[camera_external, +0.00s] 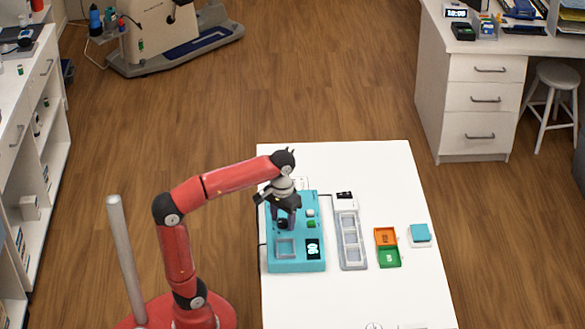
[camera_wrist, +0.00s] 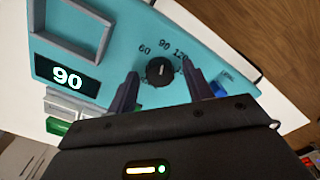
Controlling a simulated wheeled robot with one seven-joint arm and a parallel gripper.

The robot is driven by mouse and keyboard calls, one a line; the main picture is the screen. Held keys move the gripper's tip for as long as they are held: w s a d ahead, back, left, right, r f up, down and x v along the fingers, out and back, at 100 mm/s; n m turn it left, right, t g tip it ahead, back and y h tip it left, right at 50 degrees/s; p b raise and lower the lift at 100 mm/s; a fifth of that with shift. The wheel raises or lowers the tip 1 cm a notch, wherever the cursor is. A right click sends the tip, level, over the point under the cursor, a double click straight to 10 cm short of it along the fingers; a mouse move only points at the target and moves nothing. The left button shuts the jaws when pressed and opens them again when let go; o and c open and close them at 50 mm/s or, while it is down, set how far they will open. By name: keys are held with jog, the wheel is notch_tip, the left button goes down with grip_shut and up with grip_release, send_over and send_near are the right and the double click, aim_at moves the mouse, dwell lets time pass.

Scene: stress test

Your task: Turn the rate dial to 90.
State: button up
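The rate dial (camera_wrist: 160,71) is a round black knob on a teal device (camera_external: 297,264). Its printed scale shows 60, 90 and 120 in the wrist view. The display (camera_wrist: 67,77) reads 90; it also shows in the external view (camera_external: 313,249). My gripper (camera_wrist: 160,69) is open, with one dark finger on each side of the dial and a visible gap to the knob on both sides. In the external view my gripper (camera_external: 284,212) is over the device's dial end, largely hiding the knob.
The device stands on a white table (camera_external: 385,170). A grey tray with compartments (camera_external: 351,240), an orange and green box (camera_external: 387,248) and a small teal-topped block (camera_external: 420,233) are to its right. A green button (camera_wrist: 62,126) and a white one are beside the display.

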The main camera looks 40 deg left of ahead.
aim_at(283, 221)
notch_tip(283, 221, up, 8)
jog(key=shift+f, duration=0.1)
dwell(0.5)
dwell(0.4)
jog(key=w+a+f+n, duration=0.1)
jog(key=a, duration=0.1)
jog(key=w+a+f+n+y, duration=0.1)
jog(key=w+a, duration=0.1)
jog(key=a, duration=0.1)
jog(key=w+a+f+n+b, duration=0.1)
jog(key=a, duration=0.2)
jog(key=shift+w+t+y, duration=0.3)
jog(key=shift+w+y, duration=0.05)
jog(key=shift+y, duration=0.05)
jog(key=w+a+f+n+y, duration=0.2)
jog(key=a+f+n, duration=0.1)
jog(key=a, duration=0.8)
jog(key=s+d+f+m+t+h, duration=0.1)
jog(key=s+f+m+t+h, duration=0.1)
jog(key=s+f, duration=0.4)
jog(key=s+d+f+m+t+h+p, duration=0.1)
jog(key=s+d+f+m+t, duration=0.1)
jog(key=s+f, duration=0.4)
notch_tip(283, 221, down, 4)
jog(key=shift+f+m+t+h, duration=0.1)
jog(key=shift+m+t+h, duration=0.35)
jog(key=shift+m, duration=0.55)
